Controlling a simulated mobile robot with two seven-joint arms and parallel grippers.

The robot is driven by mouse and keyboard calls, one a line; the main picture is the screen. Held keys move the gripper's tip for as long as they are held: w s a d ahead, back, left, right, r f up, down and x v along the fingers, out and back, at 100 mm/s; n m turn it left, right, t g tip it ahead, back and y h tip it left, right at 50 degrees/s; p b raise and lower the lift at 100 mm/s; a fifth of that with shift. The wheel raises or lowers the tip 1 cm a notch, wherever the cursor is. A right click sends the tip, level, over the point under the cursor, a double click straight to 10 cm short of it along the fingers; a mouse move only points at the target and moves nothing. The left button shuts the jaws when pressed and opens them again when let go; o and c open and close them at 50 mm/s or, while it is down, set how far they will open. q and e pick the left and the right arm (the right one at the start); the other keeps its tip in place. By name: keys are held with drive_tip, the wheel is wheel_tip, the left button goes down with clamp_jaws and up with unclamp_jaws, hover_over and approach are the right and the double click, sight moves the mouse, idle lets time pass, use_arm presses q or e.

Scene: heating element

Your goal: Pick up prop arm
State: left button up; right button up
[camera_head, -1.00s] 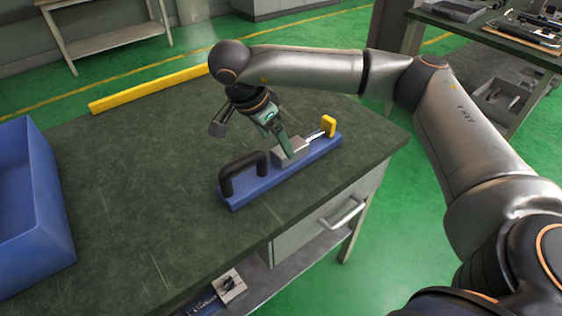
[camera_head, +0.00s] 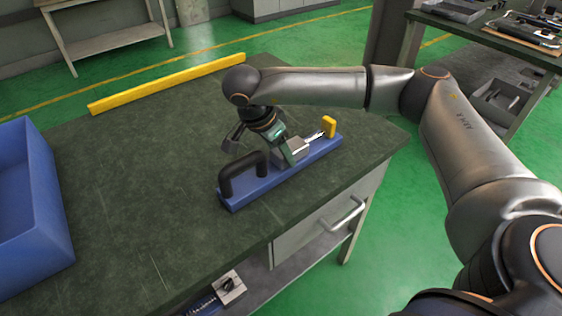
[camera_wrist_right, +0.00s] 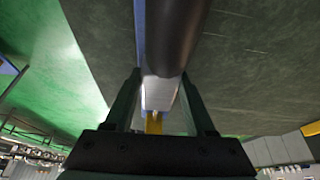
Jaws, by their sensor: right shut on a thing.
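The prop arm looks to be the long blue bar (camera_head: 275,187) lying on the dark green table. It has a black arched handle (camera_head: 243,172) at its near left end, a grey metal block (camera_head: 297,158) at its middle, and a thin metal rod leading to a yellow end piece (camera_head: 329,127). My right gripper (camera_head: 290,152) comes down from above and is shut on the grey block. In the right wrist view the fingers (camera_wrist_right: 160,88) stand on both sides of the block, with the black handle (camera_wrist_right: 172,40) close ahead. The bar still rests on the table. My left gripper is not in view.
A blue bin (camera_head: 45,225) stands at the table's left. A long yellow bar (camera_head: 168,83) lies along the far edge. The table (camera_head: 140,160) between them is clear. A drawer (camera_head: 320,230) with a grey handle is below the near edge.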

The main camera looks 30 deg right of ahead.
clamp_jaws()
drive_tip(key=shift+w+r, duration=0.1)
drive_tip(key=shift+r, duration=0.05)
idle(0.5)
